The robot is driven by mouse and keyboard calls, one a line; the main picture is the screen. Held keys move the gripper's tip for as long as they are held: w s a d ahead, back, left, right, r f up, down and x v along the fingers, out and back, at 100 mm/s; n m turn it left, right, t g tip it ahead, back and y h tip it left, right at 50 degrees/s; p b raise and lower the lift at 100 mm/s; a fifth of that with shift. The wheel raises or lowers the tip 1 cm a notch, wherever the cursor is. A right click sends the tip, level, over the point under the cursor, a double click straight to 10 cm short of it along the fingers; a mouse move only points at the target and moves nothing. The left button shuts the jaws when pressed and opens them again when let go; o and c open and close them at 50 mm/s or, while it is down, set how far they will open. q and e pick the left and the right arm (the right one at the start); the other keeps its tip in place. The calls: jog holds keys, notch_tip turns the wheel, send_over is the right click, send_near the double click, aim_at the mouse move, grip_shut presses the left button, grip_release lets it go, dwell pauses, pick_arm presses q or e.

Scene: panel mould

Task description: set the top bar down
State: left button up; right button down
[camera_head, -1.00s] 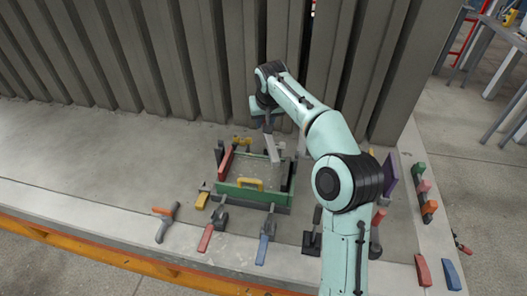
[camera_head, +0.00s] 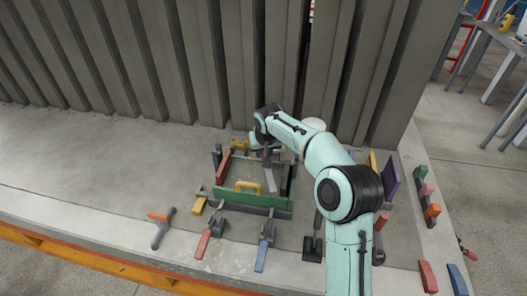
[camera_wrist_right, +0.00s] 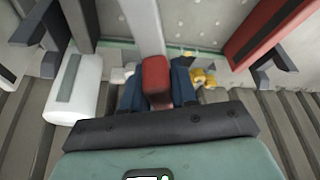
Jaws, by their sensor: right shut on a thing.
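My right gripper (camera_head: 266,154) is over the far part of a green-sided mould (camera_head: 236,196) in the head view. In the right wrist view its blue fingers (camera_wrist_right: 157,88) are shut on a red grip (camera_wrist_right: 157,74). A light grey bar (camera_wrist_right: 143,24) runs on from that grip; it looks like the top bar. In the head view the bar (camera_head: 270,180) slants down over the grey panel inside the mould. I cannot tell whether it touches the panel. My arm hides part of the mould's far right corner. My left gripper is not in view.
A red bar (camera_head: 223,168) lines the mould's left side. A yellow handle (camera_head: 248,187) stands at its front side. Several clamps, including a blue-handled one (camera_head: 262,256), lie in front. A white cylinder (camera_wrist_right: 74,90) is close beside my gripper. A corrugated wall (camera_head: 150,60) rises behind.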

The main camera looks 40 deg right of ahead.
jog(key=shift+f, duration=0.5)
jog(key=shift+b, duration=0.3)
jog(key=c, duration=0.9)
grip_release()
jog(key=shift+f, duration=0.1)
jog(key=v, duration=0.6)
jog(key=p+v, duration=0.1)
jog(key=v, duration=0.6)
jog(key=shift+w, duration=0.2)
